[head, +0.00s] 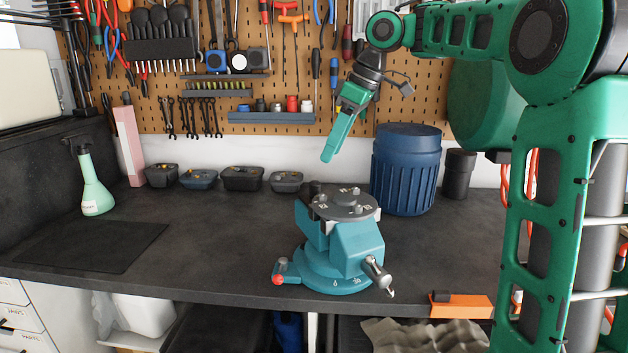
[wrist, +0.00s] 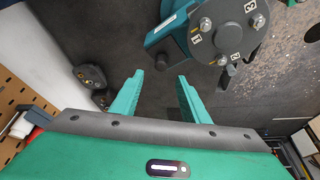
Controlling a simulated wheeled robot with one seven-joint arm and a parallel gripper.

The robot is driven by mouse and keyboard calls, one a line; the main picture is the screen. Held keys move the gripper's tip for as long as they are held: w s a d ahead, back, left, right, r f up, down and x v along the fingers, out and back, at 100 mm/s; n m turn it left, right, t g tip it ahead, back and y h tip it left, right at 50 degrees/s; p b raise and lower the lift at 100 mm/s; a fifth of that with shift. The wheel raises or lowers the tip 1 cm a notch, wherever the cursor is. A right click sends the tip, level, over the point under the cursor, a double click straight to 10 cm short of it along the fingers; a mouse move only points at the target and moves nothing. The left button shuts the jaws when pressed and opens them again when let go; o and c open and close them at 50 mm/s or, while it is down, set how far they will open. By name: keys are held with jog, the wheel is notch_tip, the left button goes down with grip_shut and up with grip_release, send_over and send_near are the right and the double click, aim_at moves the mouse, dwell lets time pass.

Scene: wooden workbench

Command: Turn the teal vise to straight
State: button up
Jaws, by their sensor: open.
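The teal vise (head: 357,246) stands near the bench's front edge. Its round base has a scale at the front and a red-knobbed lever (head: 279,278) at the left. A silver-ended handle (head: 379,274) points to the front right, so the body looks turned at an angle to the edge. A dark round plate with numbered bolts tops it. My gripper (head: 328,158) is open and empty, pointing down, above and behind the vise. In the wrist view its two teal fingers (wrist: 160,76) are apart; the vise plate (wrist: 231,28) shows beyond them, upper right, untouched.
A blue ribbed drum (head: 406,172) and a dark canister (head: 458,174) stand behind right. Several small bins (head: 242,178) line the wall. A green spray bottle (head: 93,185) and dark mat (head: 92,247) are left. An orange item (head: 461,306) is at the front edge. Bench left of the vise is clear.

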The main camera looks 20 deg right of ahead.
aim_at(316, 182)
jog(key=x, duration=0.9)
jog(key=shift+a+f, duration=0.15)
jog(key=shift+f, duration=0.1)
grip_shut()
